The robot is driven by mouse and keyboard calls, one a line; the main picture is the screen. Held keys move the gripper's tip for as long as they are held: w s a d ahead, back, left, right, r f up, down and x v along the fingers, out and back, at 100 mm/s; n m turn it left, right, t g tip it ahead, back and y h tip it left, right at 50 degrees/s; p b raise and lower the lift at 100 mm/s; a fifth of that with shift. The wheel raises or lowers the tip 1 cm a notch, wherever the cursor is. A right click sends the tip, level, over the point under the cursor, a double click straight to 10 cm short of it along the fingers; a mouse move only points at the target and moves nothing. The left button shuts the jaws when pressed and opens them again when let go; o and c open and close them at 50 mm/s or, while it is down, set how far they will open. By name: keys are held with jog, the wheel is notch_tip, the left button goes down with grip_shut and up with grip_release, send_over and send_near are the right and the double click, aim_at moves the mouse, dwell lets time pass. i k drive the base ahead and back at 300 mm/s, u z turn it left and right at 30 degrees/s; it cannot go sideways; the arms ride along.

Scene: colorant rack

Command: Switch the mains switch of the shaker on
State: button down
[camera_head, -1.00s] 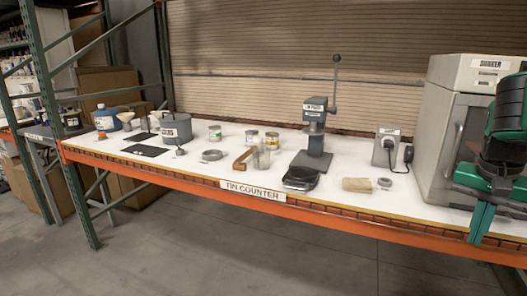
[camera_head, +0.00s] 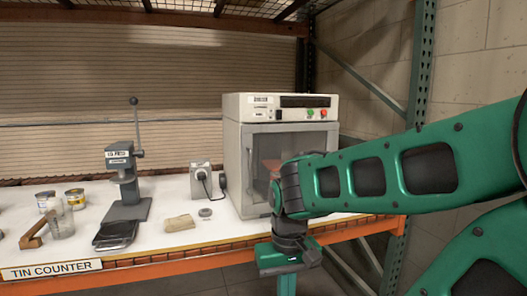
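The shaker (camera_head: 246,150) is a large pale box-shaped machine with a dark-windowed door, standing at the right end of the counter. Its top panel carries a label, a dark display strip, a green button (camera_head: 310,113) and a red button (camera_head: 323,113). A small dark part (camera_head: 278,114) sits left of the buttons; I cannot tell whether it is the mains switch or how it is set. My gripper (camera_head: 278,284) hangs low in front of the counter edge, below the shaker door and apart from the panel. Its fingertips are cut off by the picture's lower edge.
A grey socket box (camera_head: 199,178) with a black plug and cord stands left of the shaker. A beige block (camera_head: 179,223), a small grey disc (camera_head: 205,212) and a lever press (camera_head: 126,190) stand farther left. A green rack post (camera_head: 420,70) rises at the right.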

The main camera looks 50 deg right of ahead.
aim_at(278, 115)
jog(key=u, duration=0.1)
jog(key=k, duration=1.25)
jog(key=z, duration=0.5)
jog(key=i, duration=1)
